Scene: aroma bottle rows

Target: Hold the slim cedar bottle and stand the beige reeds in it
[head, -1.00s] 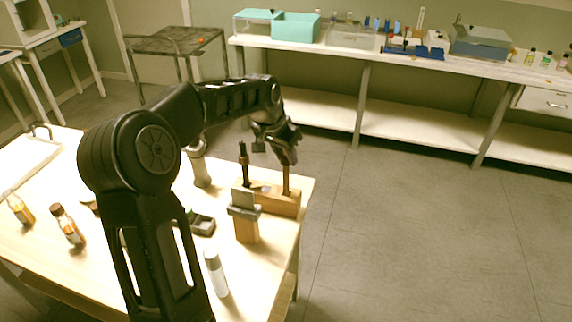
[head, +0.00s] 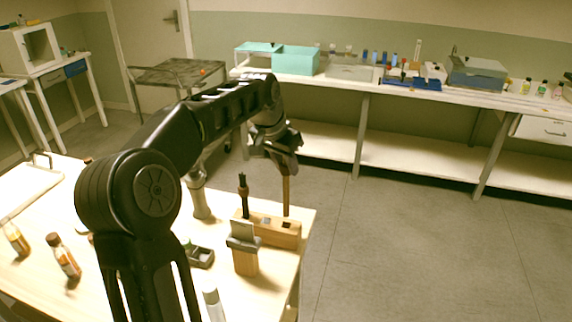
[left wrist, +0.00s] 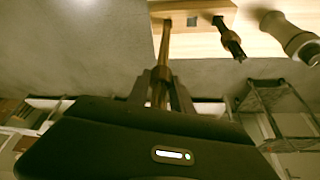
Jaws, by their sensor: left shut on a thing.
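My left gripper (head: 285,160) is shut on a slim brown stick (head: 286,192), above a wooden block (head: 282,232) near the table's right edge. The stick hangs upright, with its lower end at the block; I cannot tell whether the end is inside a slot. The left wrist view shows the stick (left wrist: 163,45) between the fingers and the block (left wrist: 180,9) beyond. Two amber bottles with brown caps (head: 63,256) and (head: 15,237) stand at the table's left. I cannot tell which bottle is the cedar one, and I see no clear beige reeds. My right gripper is out of view.
A dark tool (head: 243,195) stands upright in the block. A wooden stand with a grey top (head: 244,252), a small dark tray (head: 201,257) and a white-capped cylinder (head: 212,304) are nearby. A grey cylinder (head: 199,200) stands behind. Open floor lies to the right.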

